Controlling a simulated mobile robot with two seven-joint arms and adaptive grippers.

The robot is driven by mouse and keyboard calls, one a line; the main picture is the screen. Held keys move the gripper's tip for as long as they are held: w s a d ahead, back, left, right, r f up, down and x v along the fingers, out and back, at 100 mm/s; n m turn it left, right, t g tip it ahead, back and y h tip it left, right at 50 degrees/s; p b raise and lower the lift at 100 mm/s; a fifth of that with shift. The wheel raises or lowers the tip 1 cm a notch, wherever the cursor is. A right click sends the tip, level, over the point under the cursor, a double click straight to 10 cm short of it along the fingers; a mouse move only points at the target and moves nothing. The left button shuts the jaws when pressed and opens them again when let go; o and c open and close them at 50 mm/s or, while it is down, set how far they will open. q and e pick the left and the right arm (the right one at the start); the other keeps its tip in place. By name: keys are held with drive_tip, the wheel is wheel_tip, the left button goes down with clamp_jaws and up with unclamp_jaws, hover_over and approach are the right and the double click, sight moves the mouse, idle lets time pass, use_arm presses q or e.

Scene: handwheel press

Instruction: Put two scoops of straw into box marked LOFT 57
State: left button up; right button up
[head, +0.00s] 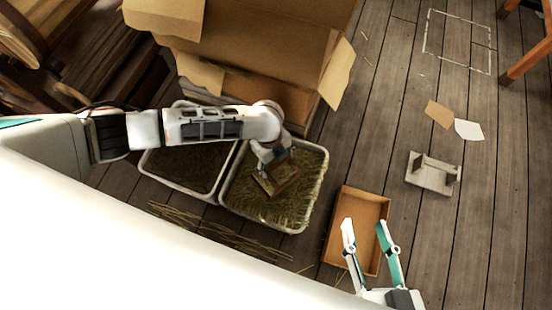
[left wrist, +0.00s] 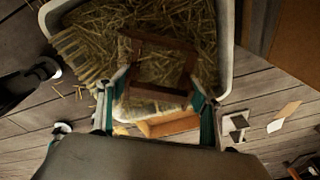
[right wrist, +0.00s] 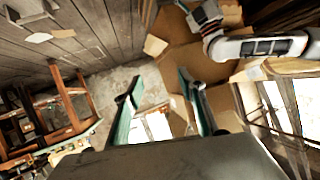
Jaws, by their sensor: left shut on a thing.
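The straw (head: 308,185) fills a white-rimmed tub near the middle of the head view. My left gripper (head: 270,158) reaches down over this tub, shut on a brown wooden scoop (head: 276,181) at the straw. In the left wrist view the scoop (left wrist: 157,90) sits between the fingertips, with straw (left wrist: 150,20) behind it. Whether the scoop carries straw is unclear. A large open cardboard box (head: 255,38) stands behind the tubs; I read no LOFT 57 mark on any box. My right gripper (head: 366,225) is open and empty, seen above a shallow cardboard tray (head: 336,237).
A second white tub (head: 160,178) with darker contents stands left of the straw, partly behind my left arm. Loose stalks (head: 215,235) lie in front. A grey bracket-like piece (head: 432,175) and paper sheets (head: 468,130) lie on the right. Floor there is mostly clear.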

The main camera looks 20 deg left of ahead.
use_arm(q)
drive_tip(key=shift+w+r, duration=0.1)
drive_tip(key=shift+r, duration=0.05)
wheel_tip(320, 180, up, 8)
drive_tip(key=p, duration=0.2)
drive_tip(key=shift+w+f+g+p, duration=0.2)
drive_tip(key=shift+g+p, duration=0.1)
drive_tip(key=shift+p, duration=0.05)
use_arm(e)
drive_tip(key=shift+s+d+f+n+h, duration=0.1)
drive_tip(key=shift+d+f+n+h, duration=0.2)
drive_tip(key=shift+d, duration=0.25)
drive_tip(key=shift+s+d+f+n+h, duration=0.1)
drive_tip(key=shift+d+n+h, duration=0.1)
drive_tip(key=shift+d+n, duration=0.3)
use_arm(q)
drive_tip(key=shift+d, duration=0.1)
